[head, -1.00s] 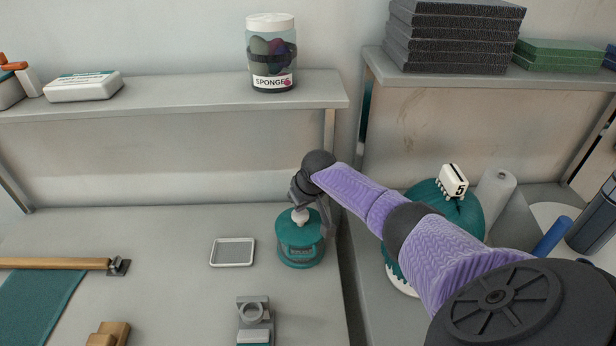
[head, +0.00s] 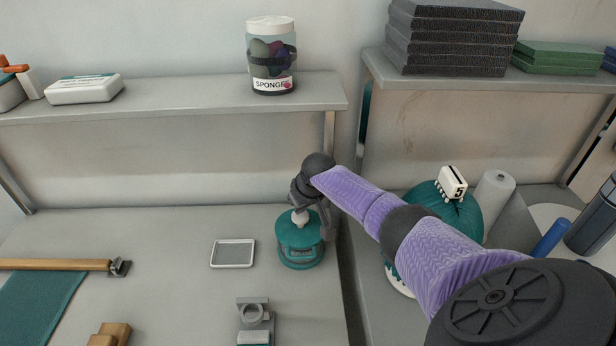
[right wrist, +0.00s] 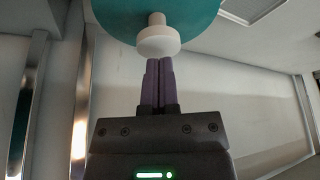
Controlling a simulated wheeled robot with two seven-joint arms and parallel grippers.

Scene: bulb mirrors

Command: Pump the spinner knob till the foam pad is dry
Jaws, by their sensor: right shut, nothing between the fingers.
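The teal spinner (head: 300,252) stands on the bench in the head view, with a white knob (head: 299,217) on top. In the right wrist view the white knob (right wrist: 158,40) sticks out of the teal body (right wrist: 112,14). My right gripper (head: 301,207) is at the top of the spinner; its purple fingers (right wrist: 159,66) are shut with nothing between them, their tips right at the knob. I cannot tell whether they touch it. I cannot pick out the foam pad with certainty; it may be inside the spinner. My left gripper is not in view.
A small tray (head: 233,253) with a grey inside lies left of the spinner. A grey fixture (head: 254,318) stands in front. A shelf (head: 200,94) behind holds a sponge jar (head: 271,60). The right arm covers part of the right bench.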

